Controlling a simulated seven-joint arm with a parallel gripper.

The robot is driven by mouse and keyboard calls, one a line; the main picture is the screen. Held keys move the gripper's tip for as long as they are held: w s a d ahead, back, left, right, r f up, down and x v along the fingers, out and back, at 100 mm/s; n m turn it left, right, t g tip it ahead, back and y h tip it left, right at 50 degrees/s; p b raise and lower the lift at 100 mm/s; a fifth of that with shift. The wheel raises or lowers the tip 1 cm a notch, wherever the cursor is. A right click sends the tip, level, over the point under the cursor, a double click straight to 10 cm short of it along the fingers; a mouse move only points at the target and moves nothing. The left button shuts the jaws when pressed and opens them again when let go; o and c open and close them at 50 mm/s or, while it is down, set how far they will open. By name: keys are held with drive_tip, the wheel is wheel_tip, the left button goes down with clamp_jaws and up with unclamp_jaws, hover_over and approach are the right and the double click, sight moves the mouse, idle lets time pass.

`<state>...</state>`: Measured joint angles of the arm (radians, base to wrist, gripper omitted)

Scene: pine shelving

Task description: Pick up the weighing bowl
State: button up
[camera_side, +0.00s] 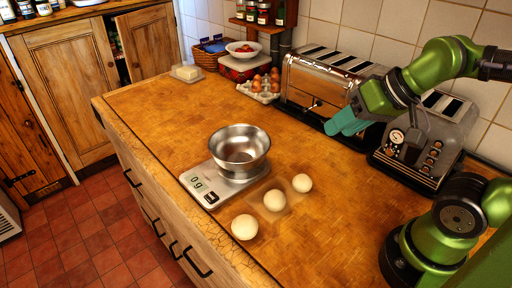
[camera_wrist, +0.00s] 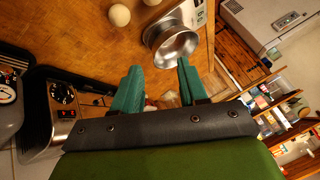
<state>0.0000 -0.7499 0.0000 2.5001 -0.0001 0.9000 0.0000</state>
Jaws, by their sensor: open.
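The weighing bowl (camera_side: 240,149) is a shiny steel bowl standing upright on a flat kitchen scale (camera_side: 211,187) near the front edge of the wooden worktop. In the wrist view the bowl (camera_wrist: 174,46) is at the top, beyond the fingertips, with part of the scale (camera_wrist: 193,14) beside it. My gripper (camera_side: 346,122) has teal fingers and is up in front of the toaster, to the right of the bowl and well apart from it. In the wrist view my gripper (camera_wrist: 160,72) shows two separated fingers, open, with nothing held between them.
Several pale dough balls (camera_side: 274,200) lie just right of the scale. An egg tray (camera_side: 262,90) and a butter dish (camera_side: 187,72) are farther back. The worktop (camera_side: 160,120) left of the bowl is clear.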

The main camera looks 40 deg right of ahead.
drive_tip(key=shift+c, duration=0.6)
drive_tip(key=n+g+h, duration=0.5)
drive_tip(key=n+g, duration=0.1)
drive_tip(key=n, duration=0.1)
hover_over(223, 162)
drive_tip(key=a, duration=0.1)
wheel_tip(223, 162, down, 14)
drive_tip(key=x, duration=0.5)
drive_tip(key=shift+s+a+f, duration=0.15)
drive_tip(key=shift+s+f, duration=0.1)
drive_tip(key=shift+s, duration=0.05)
